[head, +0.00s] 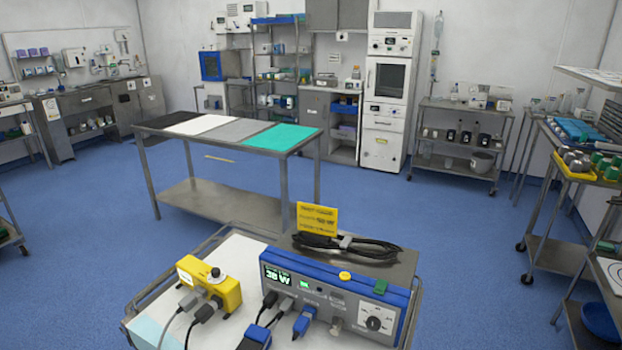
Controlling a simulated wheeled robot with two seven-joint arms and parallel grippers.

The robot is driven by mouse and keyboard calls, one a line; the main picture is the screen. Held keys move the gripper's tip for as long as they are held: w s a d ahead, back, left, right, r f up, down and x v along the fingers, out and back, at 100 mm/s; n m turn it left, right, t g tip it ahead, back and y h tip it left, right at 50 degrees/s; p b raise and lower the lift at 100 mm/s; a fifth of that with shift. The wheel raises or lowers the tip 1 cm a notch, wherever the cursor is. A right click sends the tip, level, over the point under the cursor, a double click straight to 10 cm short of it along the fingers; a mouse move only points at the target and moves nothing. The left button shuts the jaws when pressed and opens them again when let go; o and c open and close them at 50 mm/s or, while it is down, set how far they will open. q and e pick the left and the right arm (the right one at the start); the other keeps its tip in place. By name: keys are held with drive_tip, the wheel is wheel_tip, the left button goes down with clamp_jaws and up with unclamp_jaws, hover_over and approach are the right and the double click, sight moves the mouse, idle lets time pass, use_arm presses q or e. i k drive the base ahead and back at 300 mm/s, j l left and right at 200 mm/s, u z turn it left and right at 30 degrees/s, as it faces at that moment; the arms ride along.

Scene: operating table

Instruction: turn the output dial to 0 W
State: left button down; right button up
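The output dial (373,323) is a dark round knob on a white square plate at the right end of the front of a blue and grey generator unit (330,290). The unit stands on a cart close in front of me. Its small dark display (277,276) seems to read 30 W in pale digits. The dial's pointer is too small to read. Neither gripper is in view, and nothing touches the dial.
A yellow box (225,290) with plugged cables stands left of the unit on the cart (240,252). A coiled black cable (345,247) and a yellow card (317,219) top the unit. Behind is a steel table (222,200) with coloured mats. Blue floor is clear around the cart.

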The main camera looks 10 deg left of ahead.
sight(373, 324)
drive_tip(key=k+j+u, duration=0.15)
drive_tip(key=j, duration=0.65)
drive_tip(key=j+u, duration=0.2)
drive_tip(key=j, duration=0.6)
drive_tip(key=k, duration=0.05)
